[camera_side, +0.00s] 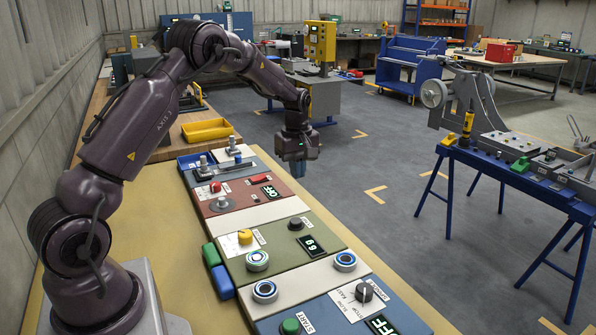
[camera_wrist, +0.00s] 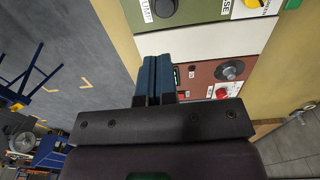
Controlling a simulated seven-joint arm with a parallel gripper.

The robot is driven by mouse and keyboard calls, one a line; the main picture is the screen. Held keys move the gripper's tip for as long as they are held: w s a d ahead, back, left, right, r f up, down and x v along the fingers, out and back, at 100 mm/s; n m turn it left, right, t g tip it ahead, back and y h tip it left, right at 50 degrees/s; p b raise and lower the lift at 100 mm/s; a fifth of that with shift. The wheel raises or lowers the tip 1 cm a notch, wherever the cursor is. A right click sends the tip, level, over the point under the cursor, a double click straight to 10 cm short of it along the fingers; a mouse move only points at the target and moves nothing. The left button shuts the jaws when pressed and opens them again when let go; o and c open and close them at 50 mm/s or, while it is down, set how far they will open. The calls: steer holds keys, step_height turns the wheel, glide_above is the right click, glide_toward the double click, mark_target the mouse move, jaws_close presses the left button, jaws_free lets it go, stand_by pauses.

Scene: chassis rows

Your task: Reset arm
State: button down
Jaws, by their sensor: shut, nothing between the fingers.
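My gripper (camera_side: 298,170) hangs from my arm, pointing down, above the far right edge of the row of panels in the side view. In the wrist view its two blue fingers (camera_wrist: 153,78) are pressed together with nothing between them. Below it is a red-brown panel (camera_side: 243,194) with a red switch, a red button and a lit display (camera_side: 270,191). The wrist view shows this red-brown panel (camera_wrist: 210,80) partly hidden behind the fingers. The fingers appear apart from the panels.
A green panel (camera_side: 275,268) with a yellow knob (camera_side: 245,237) and a display lies nearer the camera. A blue panel with a green button (camera_side: 291,326) is at the front. A yellow bin (camera_side: 207,130) stands behind. A blue-legged table (camera_side: 520,178) is at right, with open floor between.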

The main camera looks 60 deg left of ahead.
steer(key=s+d+r+m+t, duration=0.2)
steer(key=s+d+r+m, duration=0.6)
steer(key=s+d, duration=0.3)
steer(key=s+d+r+m+t, duration=0.3)
steer(key=s+d+r+m, duration=0.6)
steer(key=s+d, duration=0.3)
steer(key=shift+s+d+r+m, duration=0.2)
steer(key=shift+s+m, duration=0.3)
steer(key=shift+s, duration=0.2)
